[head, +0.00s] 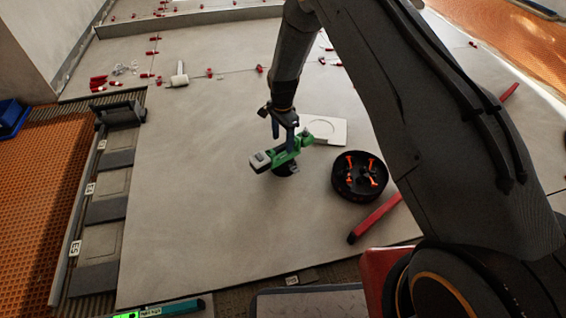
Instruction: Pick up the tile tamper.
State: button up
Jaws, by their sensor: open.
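The tile tamper (264,160) is most likely the green tool with a grey block at its left end and a dark round foot beneath it. It stands on the large grey tile in the middle of the head view. My gripper (283,136) is open and points down at the green body from above. Its fingers are at the body, but I cannot tell whether they touch it. The gripper and wrist partly cover the tool's upper side.
A black round bowl (345,188) with orange pieces stands right of the tool. A pale square plate (335,127) lies behind it. A red bar (375,218) lies at right, partly behind my arm. A white-headed mallet (179,79) and red clips lie farther back. The tile's left side is clear.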

aim_at(282, 157)
jog(key=f+b, duration=0.3)
jog(key=f, duration=0.4)
jog(key=shift+s+f+b, duration=0.2)
jog(key=shift+b, duration=0.2)
jog(key=shift+a+r, duration=0.1)
jog(key=c, duration=1.2)
jog(key=shift+r, duration=0.1)
jog(key=shift+c, duration=0.2)
